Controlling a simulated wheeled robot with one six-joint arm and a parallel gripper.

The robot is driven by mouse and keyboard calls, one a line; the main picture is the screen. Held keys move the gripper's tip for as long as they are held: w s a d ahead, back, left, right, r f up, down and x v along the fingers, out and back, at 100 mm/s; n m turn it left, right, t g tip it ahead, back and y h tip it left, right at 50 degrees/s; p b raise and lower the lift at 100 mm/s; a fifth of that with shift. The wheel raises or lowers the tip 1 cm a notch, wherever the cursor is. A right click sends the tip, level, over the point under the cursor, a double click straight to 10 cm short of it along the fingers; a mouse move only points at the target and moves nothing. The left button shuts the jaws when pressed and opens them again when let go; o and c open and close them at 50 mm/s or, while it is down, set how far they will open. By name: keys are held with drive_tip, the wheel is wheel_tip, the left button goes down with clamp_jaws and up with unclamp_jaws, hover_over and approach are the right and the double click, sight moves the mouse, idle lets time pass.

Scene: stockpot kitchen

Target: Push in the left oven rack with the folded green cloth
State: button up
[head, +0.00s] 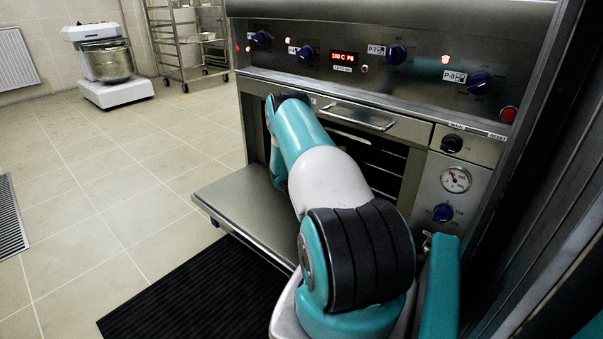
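The oven (430,135) stands open at the right of the head view. Its door (245,213) is folded down flat toward the left front. My arm reaches across the open door to the oven's mouth and covers the left part of the opening. My gripper is hidden behind the arm, so I cannot see its fingers or anything in them. No green cloth shows. Some dark rack bars (382,170) show inside the oven to the right of my arm. I cannot tell how far any rack sticks out.
A control panel (305,55) with blue knobs and a red display runs above the oven. A bar handle (357,118) lies below it. A black mat (200,292) is on the floor.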

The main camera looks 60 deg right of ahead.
drive_tip(key=shift+a+r+p, duration=0.15)
drive_tip(key=shift+a+p, duration=0.15)
drive_tip(key=shift+a, duration=0.05)
idle(0.7)
drive_tip(key=shift+w+a+r+p, duration=0.2)
drive_tip(key=shift+a+r+p, duration=0.2)
drive_tip(key=shift+a, duration=0.35)
drive_tip(key=shift+w+a+r+p, duration=0.25)
drive_tip(key=shift+a+p, duration=0.2)
drive_tip(key=shift+a, duration=0.25)
drive_tip(key=shift+w+a+r+p, duration=0.2)
drive_tip(key=shift+a+r+p, duration=0.2)
drive_tip(key=shift+a, duration=0.35)
